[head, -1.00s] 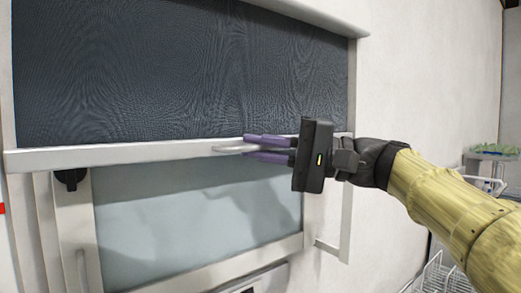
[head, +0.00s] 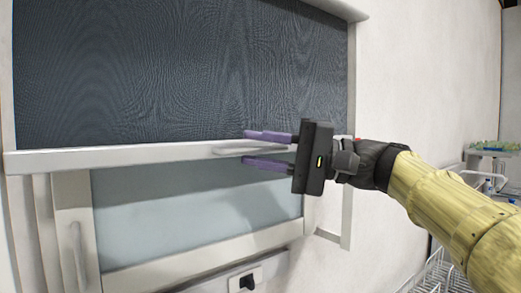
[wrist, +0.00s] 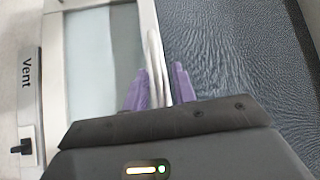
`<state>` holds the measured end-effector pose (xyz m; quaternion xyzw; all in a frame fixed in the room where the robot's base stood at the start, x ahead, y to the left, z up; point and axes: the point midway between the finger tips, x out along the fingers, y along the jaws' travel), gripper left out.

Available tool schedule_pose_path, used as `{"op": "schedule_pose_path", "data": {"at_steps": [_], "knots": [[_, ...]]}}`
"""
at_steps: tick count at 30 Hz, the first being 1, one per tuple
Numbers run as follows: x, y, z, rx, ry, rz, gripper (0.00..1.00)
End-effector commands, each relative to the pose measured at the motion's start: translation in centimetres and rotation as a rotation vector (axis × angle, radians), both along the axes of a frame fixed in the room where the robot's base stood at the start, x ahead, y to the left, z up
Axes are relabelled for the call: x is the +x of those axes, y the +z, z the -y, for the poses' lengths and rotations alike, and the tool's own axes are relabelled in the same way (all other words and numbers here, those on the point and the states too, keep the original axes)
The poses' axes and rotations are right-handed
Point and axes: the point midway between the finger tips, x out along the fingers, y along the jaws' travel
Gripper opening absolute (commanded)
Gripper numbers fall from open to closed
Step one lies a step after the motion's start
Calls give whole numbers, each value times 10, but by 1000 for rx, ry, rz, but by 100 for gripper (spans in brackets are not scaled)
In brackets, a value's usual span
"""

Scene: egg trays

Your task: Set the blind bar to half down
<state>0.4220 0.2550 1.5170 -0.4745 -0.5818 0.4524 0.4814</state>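The dark blue-grey blind (head: 180,75) hangs over the upper part of the window, with its pale bottom bar (head: 110,158) across the middle of the head view. Glass (head: 190,205) shows below the bar. A pale handle (head: 228,149) sticks out along the bar near its right end. My gripper (head: 267,149) is at this handle, its purple fingers spread, one above and one below it, with visible gaps. In the wrist view the handle (wrist: 155,68) lies between the two fingers, nearer neither clearly, and the blind (wrist: 225,60) is to the right.
A black switch (head: 247,283) sits on a plate below the window. The wrist view shows a "Vent" label (wrist: 27,73) near a black switch (wrist: 22,147). A wire rack (head: 440,272) and a small stand with greenery (head: 490,147) are at the right.

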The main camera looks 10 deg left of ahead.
Motion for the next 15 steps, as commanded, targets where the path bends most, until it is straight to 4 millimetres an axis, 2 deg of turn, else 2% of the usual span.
{"op": "schedule_pose_path", "data": {"at_steps": [15], "knots": [[0,0,3,0,-1,1,32]]}}
